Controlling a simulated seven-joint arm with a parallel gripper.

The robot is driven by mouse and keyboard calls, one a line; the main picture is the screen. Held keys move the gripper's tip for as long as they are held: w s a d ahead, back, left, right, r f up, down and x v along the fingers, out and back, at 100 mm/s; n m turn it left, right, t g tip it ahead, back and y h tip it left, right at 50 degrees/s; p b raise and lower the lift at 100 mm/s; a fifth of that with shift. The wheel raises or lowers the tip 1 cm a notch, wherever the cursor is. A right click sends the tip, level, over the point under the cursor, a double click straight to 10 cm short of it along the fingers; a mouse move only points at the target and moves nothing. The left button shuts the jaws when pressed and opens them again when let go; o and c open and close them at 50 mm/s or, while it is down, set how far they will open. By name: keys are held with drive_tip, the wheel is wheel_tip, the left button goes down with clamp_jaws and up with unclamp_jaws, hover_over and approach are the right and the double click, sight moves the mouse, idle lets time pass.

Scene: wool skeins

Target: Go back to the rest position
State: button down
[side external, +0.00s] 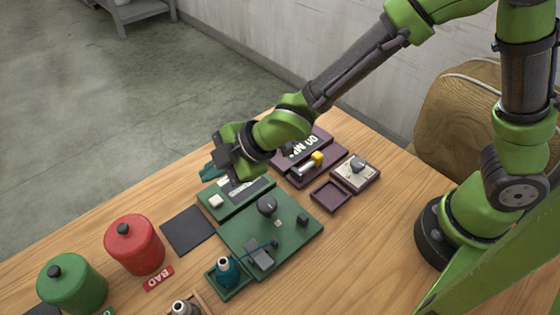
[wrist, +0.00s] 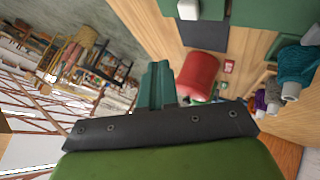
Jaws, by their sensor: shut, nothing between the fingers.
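My gripper (side external: 209,172) hangs over the far edge of the table, above and behind the green panel with a white block. Its teal fingers look closed together and empty, and they also show in the wrist view (wrist: 157,84). The hand is tilted, so the wrist view looks across the table and into the room. A teal skein (side external: 226,272) stands in a small green tray at the front. A teal skein (wrist: 297,65) and a purple skein (wrist: 262,98) show at the right of the wrist view.
A green board (side external: 295,230) with a knob lies mid-table. Beside it are a dark mat (side external: 188,230), a red canister (side external: 134,246) with a BAD label, and a green canister (side external: 73,285). A dial box (side external: 356,172) and an empty purple tray (side external: 330,196) lie nearer my base.

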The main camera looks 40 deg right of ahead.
drive_tip(key=d+m, duration=0.1)
drive_tip(key=s+d+f+m+g+h, duration=0.1)
drive_tip(key=s+d+m, duration=0.1)
drive_tip(key=shift+s+d+f+m+h, duration=0.2)
drive_tip(key=shift+d+f+m+h, duration=0.05)
drive_tip(key=shift+m+h, duration=0.15)
drive_tip(key=s+d+r+m, duration=0.4)
drive_tip(key=d+r+m, duration=0.1)
drive_tip(key=d, duration=0.3)
drive_tip(key=s+d+r+m+t+h, duration=0.1)
drive_tip(key=s+d+r+m, duration=0.3)
drive_tip(key=d+m, duration=0.3)
drive_tip(key=s+d+r+m+h, duration=0.1)
drive_tip(key=s+d+r+m, duration=0.3)
drive_tip(key=d+r, duration=0.3)
drive_tip(key=shift+d+m, duration=0.9)
drive_tip(key=shift+d, duration=0.1)
